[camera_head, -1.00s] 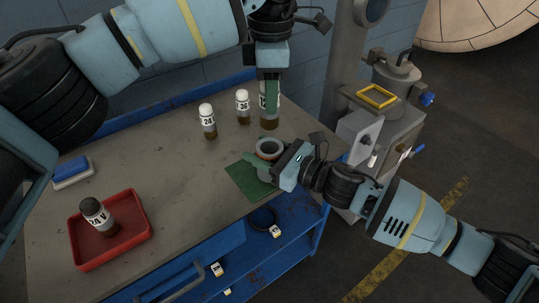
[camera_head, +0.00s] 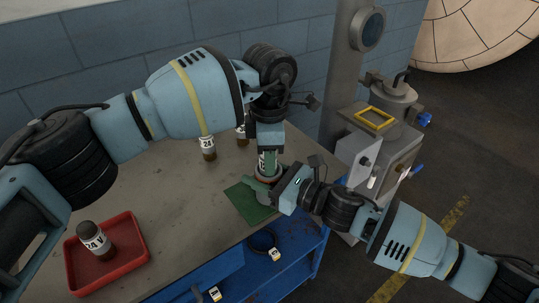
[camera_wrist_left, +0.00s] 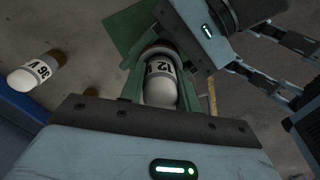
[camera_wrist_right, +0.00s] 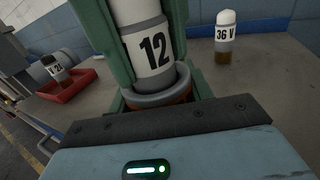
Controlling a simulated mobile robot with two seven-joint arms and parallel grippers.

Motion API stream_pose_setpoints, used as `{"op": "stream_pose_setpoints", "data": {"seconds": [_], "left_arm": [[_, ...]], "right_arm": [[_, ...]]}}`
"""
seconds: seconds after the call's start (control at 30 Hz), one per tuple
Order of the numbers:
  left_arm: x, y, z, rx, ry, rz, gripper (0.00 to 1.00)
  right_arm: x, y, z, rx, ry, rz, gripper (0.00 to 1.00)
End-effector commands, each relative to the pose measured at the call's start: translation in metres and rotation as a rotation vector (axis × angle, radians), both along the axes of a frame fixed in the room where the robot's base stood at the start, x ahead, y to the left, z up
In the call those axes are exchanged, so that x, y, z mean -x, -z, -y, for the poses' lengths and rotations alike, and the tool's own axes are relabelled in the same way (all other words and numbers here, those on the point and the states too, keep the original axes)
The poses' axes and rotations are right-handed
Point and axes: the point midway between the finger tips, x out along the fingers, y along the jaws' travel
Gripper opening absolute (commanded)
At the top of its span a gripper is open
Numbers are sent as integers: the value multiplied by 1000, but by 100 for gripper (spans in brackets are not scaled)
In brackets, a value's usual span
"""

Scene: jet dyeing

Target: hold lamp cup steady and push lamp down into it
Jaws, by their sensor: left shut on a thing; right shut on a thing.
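The lamp, with a white body marked 12 (camera_wrist_right: 155,55), stands upright with its lower end inside the grey ring of the lamp cup (camera_wrist_right: 172,85). My left gripper (camera_head: 268,163) is shut on the lamp from above; its green fingers flank the lamp (camera_wrist_left: 160,85) in the left wrist view. My right gripper (camera_head: 272,192) is shut on the cup from the right, low over the green mat (camera_head: 245,205). In the head view the cup is mostly hidden by the grippers. How deep the lamp sits cannot be told.
A lamp marked 24 (camera_head: 207,147) stands behind on the bench, with a lamp marked 36 V (camera_wrist_right: 226,38) near it. A red tray (camera_head: 142,258) holds a dark-topped 24 V lamp (camera_head: 95,240). A grey machine (camera_head: 395,145) stands right of the bench. The bench's middle is clear.

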Motion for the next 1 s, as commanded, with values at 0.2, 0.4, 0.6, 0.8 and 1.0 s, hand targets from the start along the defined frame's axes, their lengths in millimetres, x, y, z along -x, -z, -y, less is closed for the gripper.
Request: {"op": "stream_pose_setpoints", "data": {"seconds": [0.2, 0.4, 0.6, 0.8, 1.0], "left_arm": [[0, -1, 0, 1, 0, 2, 9], [0, 2, 0, 1, 0, 2, 40], [0, 2, 0, 1, 0, 2, 54], [0, 1, 0, 1, 0, 2, 54], [-1, -17, 1, 2, 0, 5, 54]], "right_arm": [[0, 0, 0, 1, 1, -1, 25], [0, 0, 0, 1, 0, -1, 25], [0, 0, 0, 1, 0, -1, 25], [0, 0, 0, 1, 0, -1, 25], [0, 0, 0, 1, 0, -1, 25]]}}
